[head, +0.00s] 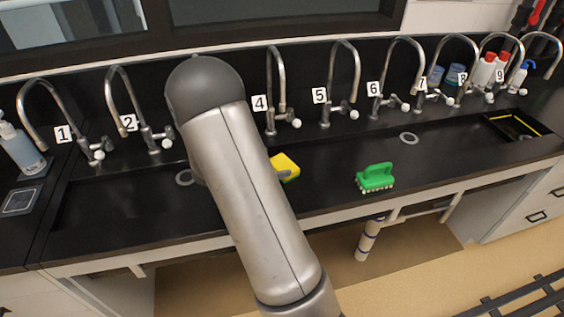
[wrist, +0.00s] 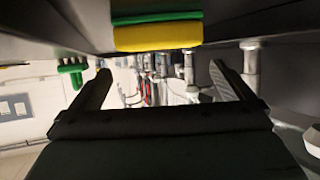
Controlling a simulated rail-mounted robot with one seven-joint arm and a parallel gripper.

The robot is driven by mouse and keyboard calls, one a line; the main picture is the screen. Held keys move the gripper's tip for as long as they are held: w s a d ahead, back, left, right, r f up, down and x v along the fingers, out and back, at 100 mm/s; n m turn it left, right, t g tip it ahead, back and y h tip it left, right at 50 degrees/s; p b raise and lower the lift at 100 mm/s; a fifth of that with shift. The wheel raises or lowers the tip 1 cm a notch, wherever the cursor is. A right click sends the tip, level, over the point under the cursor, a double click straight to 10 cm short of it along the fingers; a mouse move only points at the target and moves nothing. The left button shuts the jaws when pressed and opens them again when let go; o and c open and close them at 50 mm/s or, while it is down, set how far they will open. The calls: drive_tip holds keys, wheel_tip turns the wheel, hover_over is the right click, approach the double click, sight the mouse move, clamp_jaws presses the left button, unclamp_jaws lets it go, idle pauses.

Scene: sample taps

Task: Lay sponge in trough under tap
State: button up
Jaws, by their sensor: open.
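The sponge (head: 285,165) is yellow and shows just right of my arm in the head view, partly hidden by it. In the wrist view the sponge (wrist: 158,36) is a yellow and green block at the top of the picture. My gripper (wrist: 160,72) is open, its fingers spread wide with nothing seen clamped between them. The sponge appears close to the fingers; I cannot tell whether they touch it. The dark trough (head: 340,158) runs along the bench below a row of numbered taps, such as tap 4 (head: 270,95) and tap 5 (head: 352,85). My arm hides tap 3's place.
A green brush (head: 376,178) lies right of the sponge near the bench's front. Drain rings (head: 408,138) show in the trough. Bottles (head: 484,70) stand behind the right-hand taps, and a soap bottle (head: 20,150) stands at far left. The taps' curved necks overhang the trough.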

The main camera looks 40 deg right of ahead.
drive_tip(key=v, duration=0.6)
drive_tip(key=shift+w+a+r, duration=0.1)
drive_tip(key=shift+a+r, duration=0.1)
drive_tip(key=shift+r, duration=0.05)
drive_tip(key=w+a+r+n+t+y, duration=0.6)
drive_tip(key=w+a+t+y, duration=0.1)
drive_tip(key=w+a+t, duration=0.15)
drive_tip(key=s+a+r+n+t+y, duration=0.1)
drive_tip(key=s+a+n+y, duration=0.15)
drive_tip(key=a, duration=0.25)
drive_tip(key=s+a+r+n+y, duration=0.1)
drive_tip(key=s+a+n+y, duration=0.1)
drive_tip(key=a+n+y, duration=0.15)
drive_tip(key=s+a+f+n+g, duration=0.1)
drive_tip(key=s+n+g, duration=0.5)
drive_tip(key=s, duration=2)
drive_tip(key=shift+a+f+g, duration=0.35)
drive_tip(key=shift+g, duration=0.9)
